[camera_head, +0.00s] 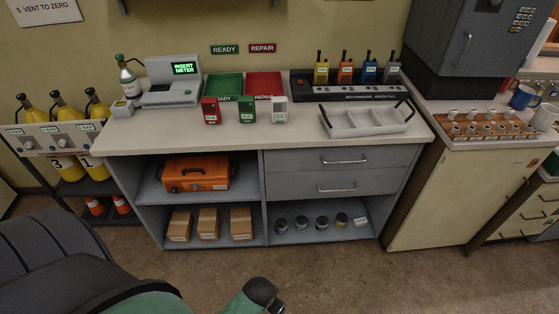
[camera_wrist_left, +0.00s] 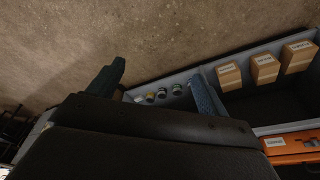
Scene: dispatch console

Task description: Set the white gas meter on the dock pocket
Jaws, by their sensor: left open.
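The white gas meter (camera_head: 280,109) stands upright on the counter, to the right of a green meter (camera_head: 247,109) and a red meter (camera_head: 211,110). The grey dock (camera_head: 160,68) stands at the counter's left, its screen reading "INSERT METER". My right gripper is not in view.
Green (camera_head: 225,86) and red (camera_head: 264,84) trays lie behind the meters. A grey divided tray (camera_head: 366,121) and a charger rack (camera_head: 350,93) with several handsets stand right. A gas cylinder (camera_head: 128,78) stands left of the dock. A dark chair-like shape (camera_head: 60,265) fills the lower left.

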